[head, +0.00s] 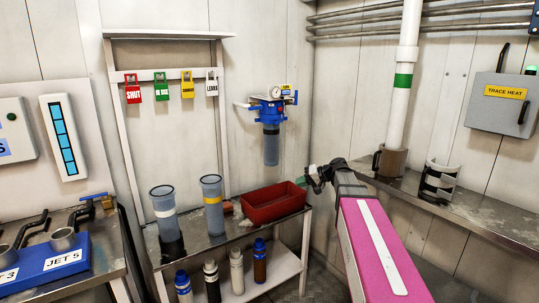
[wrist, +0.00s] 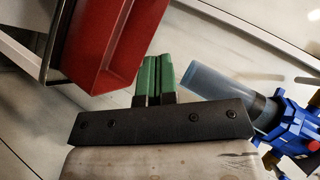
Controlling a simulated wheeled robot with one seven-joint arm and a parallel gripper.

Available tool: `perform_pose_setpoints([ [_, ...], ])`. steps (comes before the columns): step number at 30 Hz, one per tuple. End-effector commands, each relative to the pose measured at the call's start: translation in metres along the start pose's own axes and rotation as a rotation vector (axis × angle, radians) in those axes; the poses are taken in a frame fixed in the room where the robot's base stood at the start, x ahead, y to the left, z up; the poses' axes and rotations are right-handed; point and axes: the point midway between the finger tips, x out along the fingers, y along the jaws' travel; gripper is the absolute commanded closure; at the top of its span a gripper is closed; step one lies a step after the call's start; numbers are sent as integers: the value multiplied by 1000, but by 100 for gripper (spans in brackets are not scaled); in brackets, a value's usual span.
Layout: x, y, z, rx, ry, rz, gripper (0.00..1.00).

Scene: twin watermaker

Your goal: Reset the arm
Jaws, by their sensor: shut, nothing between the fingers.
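My pink arm (head: 385,250) reaches in from the lower right of the head view. My gripper (head: 302,181) is at its far end, just right of and above the red bin. In the wrist view the green fingers of my gripper (wrist: 158,72) are together with nothing between them. The red bin (head: 272,215) sits on the bench and also shows at the upper left of the wrist view (wrist: 110,45), apart from the fingers. The blue-headed filter housing (head: 271,115) hangs on the wall; in the wrist view its clear bowl (wrist: 215,82) is right of my fingers.
Several bottles (head: 236,270) stand on the shelf below. A steel counter (head: 480,220) with a black-and-white cuff (head: 438,180) runs along the right wall.

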Motion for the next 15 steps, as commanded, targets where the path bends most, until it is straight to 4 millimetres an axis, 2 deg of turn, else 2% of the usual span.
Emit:
perform_pose_setpoints([
  [1,12,18,34,24,-38,78,100],
  [6,33,80,122,80,-158,369,100],
  [12,29,139,217,92,-278,707,100],
  [15,21,158,250,80,-318,840,100],
])
